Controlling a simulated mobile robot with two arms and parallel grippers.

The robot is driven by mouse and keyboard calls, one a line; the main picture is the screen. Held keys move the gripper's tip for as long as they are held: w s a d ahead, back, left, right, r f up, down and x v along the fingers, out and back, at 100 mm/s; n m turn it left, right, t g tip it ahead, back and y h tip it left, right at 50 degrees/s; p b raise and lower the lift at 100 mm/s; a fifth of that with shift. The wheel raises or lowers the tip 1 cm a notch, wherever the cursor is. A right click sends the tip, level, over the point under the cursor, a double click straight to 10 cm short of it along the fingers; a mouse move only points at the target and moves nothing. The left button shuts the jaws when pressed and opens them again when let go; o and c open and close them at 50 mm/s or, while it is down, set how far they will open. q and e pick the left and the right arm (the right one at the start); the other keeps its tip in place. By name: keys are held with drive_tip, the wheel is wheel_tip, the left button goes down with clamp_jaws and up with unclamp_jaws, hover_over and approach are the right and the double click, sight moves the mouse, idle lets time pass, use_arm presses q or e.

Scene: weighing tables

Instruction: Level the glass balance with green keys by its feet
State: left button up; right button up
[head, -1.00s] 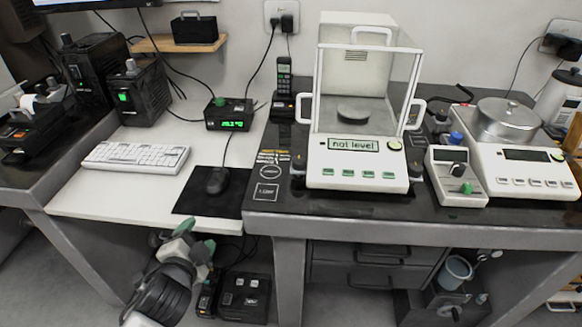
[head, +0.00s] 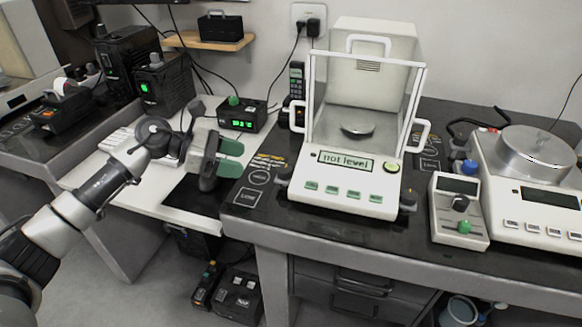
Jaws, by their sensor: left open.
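The glass balance (head: 345,195) stands on the dark slab of the weighing table, with a row of green keys on its front. Its display (head: 346,161) reads "not level". A dark foot (head: 283,188) shows at its front left corner and another foot (head: 407,201) at its front right. A round bubble level (head: 391,167) sits right of the display. My left gripper (head: 228,158) is open and empty, above the white desk to the left of the balance, apart from it. My right gripper is not in view.
A second balance (head: 535,205) with a round metal cover and a small control box (head: 458,212) stand to the right. A black box with a green display (head: 241,118) and a phone (head: 296,84) stand behind my left gripper. The slab's front left has printed markings.

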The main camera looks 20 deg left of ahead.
sight(285, 172)
use_arm(q)
drive_tip(key=x, duration=0.9)
drive_tip(key=shift+d+f+p, duration=0.15)
drive_tip(key=shift+d+p, duration=0.2)
drive_tip(key=shift+p, duration=0.05)
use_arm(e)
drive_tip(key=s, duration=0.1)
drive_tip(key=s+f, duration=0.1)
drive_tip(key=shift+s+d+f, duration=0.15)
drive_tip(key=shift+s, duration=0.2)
use_arm(q)
drive_tip(key=c, duration=0.9)
